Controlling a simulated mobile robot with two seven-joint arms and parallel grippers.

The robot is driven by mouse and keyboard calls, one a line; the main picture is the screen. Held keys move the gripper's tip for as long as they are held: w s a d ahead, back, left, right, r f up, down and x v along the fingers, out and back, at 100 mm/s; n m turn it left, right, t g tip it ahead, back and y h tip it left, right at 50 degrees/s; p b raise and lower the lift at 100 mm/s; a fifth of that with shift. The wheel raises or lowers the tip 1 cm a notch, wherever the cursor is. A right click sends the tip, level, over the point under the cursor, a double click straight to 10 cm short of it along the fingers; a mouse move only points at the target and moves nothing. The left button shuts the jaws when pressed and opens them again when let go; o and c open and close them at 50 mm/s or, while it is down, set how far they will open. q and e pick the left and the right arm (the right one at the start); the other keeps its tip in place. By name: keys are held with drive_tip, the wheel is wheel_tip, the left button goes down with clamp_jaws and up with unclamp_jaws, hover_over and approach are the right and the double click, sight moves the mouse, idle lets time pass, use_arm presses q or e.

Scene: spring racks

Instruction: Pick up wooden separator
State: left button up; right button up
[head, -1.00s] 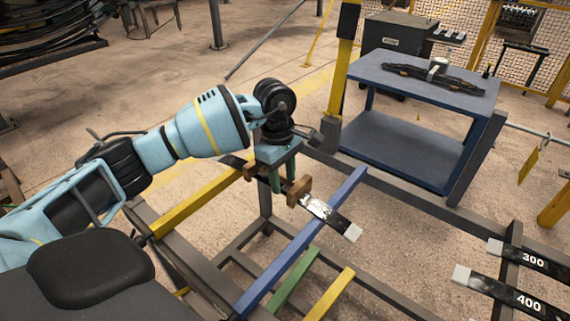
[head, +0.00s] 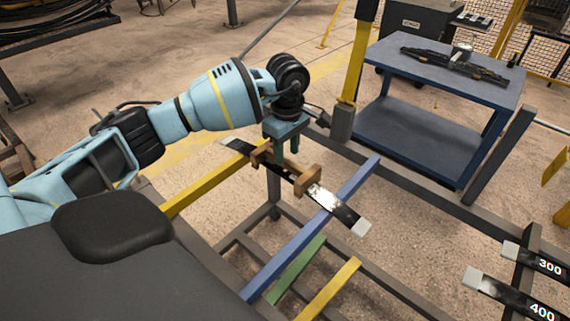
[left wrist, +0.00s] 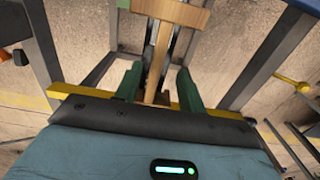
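The wooden separator (head: 307,182) lies on a dark leaf spring (head: 345,213). It has a crosspiece at each end, and its narrow middle bar (left wrist: 157,62) shows in the left wrist view with one crosspiece (left wrist: 172,11). My left gripper (head: 287,153) is over the middle of the separator, pointing down. In the left wrist view its green fingers (left wrist: 159,86) stand on either side of the bar with a gap at each side, so it is open. My right gripper is not in view.
The spring rests across a yellow bar (head: 205,190) and a blue bar (head: 318,222) of a grey rack. Green and yellow bars run beside them. More springs marked 300 (head: 535,262) and 400 (head: 505,297) lie at right. A blue table (head: 425,70) stands behind.

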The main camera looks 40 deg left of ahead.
sight(287, 160)
use_arm(q)
drive_tip(key=shift+w+a+f, duration=0.1)
drive_tip(key=shift+f, duration=1.1)
drive_tip(key=shift+w+f, duration=0.1)
drive_tip(key=shift+f, duration=1.05)
clamp_jaws()
